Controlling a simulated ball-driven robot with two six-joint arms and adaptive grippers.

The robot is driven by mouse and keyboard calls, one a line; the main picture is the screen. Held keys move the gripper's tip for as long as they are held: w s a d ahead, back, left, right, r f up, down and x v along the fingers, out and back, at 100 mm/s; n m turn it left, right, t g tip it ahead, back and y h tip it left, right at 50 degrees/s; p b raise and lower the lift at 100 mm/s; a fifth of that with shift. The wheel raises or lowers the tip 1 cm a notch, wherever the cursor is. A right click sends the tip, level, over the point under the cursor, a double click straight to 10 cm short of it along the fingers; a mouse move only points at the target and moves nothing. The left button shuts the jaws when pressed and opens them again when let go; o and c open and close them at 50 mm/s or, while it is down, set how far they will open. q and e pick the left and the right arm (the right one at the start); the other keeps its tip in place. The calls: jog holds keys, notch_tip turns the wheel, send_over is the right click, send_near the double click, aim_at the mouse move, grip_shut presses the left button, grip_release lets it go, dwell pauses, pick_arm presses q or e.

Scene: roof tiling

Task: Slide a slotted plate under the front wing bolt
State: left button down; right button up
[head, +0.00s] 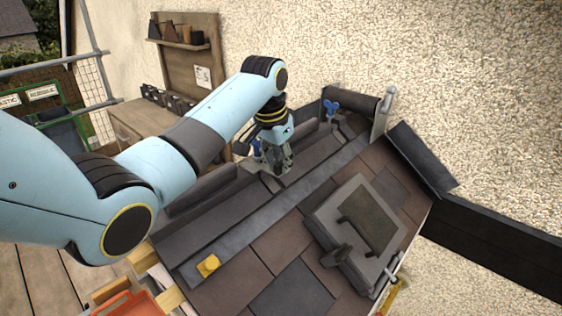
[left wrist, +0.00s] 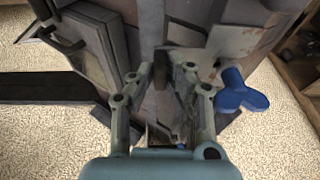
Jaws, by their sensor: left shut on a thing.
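My left gripper (head: 280,166) points down at the roof ridge and is shut on a thin dark grey plate (head: 271,183), apparently the slotted plate. The plate's slot is hidden. A blue wing bolt (head: 257,148) stands just behind and left of the gripper, partly covered by it. In the left wrist view this blue wing bolt (left wrist: 240,93) is close to the right of the fingers, apart from them. A second blue wing bolt (head: 332,106) stands farther along the ridge. I cannot tell whether the plate touches the nearer bolt. My right gripper is not in view.
Brown and grey roof tiles (head: 245,250) slope toward me, with a framed skylight (head: 352,228) on the right. A yellow block (head: 208,265) lies on the lower left. A ridge roll (head: 350,102) is at the far end by the rough wall. A workbench (head: 130,120) stands behind.

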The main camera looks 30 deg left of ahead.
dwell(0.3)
pick_arm(q)
jog(key=c, duration=1.2)
grip_release()
jog(key=shift+r, duration=3)
